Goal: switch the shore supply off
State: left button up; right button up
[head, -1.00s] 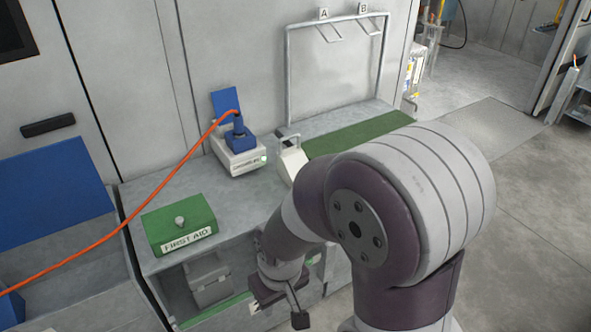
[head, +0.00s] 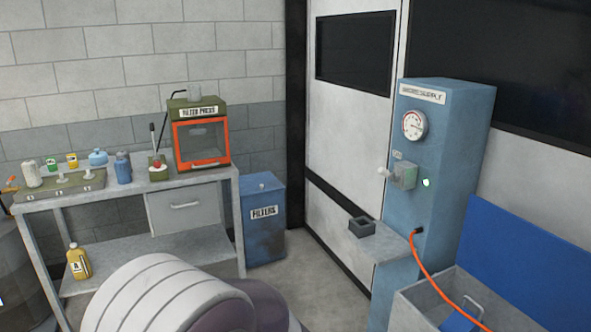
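The shore supply (head: 440,180) is a tall blue cabinet at the right of the head view, with its name on a white label (head: 423,93). A round dial gauge (head: 414,124) sits below the label. Under it is a grey switch box (head: 404,177) with a pale-knobbed lever (head: 384,172) sticking out to the left. An orange cable (head: 437,284) runs from a socket low on the cabinet. Neither gripper shows; only a part of my own arm is at the bottom.
A grey shelf with a small dark tray (head: 361,228) juts out beside the cabinet. An open grey bin with a blue lid (head: 525,255) stands at right. A blue filters bin (head: 263,220) and a workbench (head: 125,193) with a filter press (head: 200,140) stand left.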

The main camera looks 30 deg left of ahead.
aim_at(382, 171)
jog(key=u, duration=0.5)
jog(key=i+j+z, duration=0.1)
jog(key=z, duration=0.35)
jog(key=i+j+z, duration=0.15)
jog(key=z, duration=0.3)
jog(key=i+j+z, duration=0.1)
jog(key=j, duration=0.25)
jog(key=i+j+z, duration=0.1)
jog(key=i+j, duration=0.4)
jog(key=j, duration=0.2)
jog(key=i+j+z, duration=0.15)
jog(key=j, duration=0.2)
jog(key=i+j+z, duration=0.1)
jog(key=j, duration=0.25)
jog(key=i+j+z, duration=0.1)
jog(key=j, duration=0.3)
jog(key=i+j, duration=0.25)
jog(key=j, duration=0.15)
jog(key=i+j+z, duration=0.15)
jog(key=j, duration=0.25)
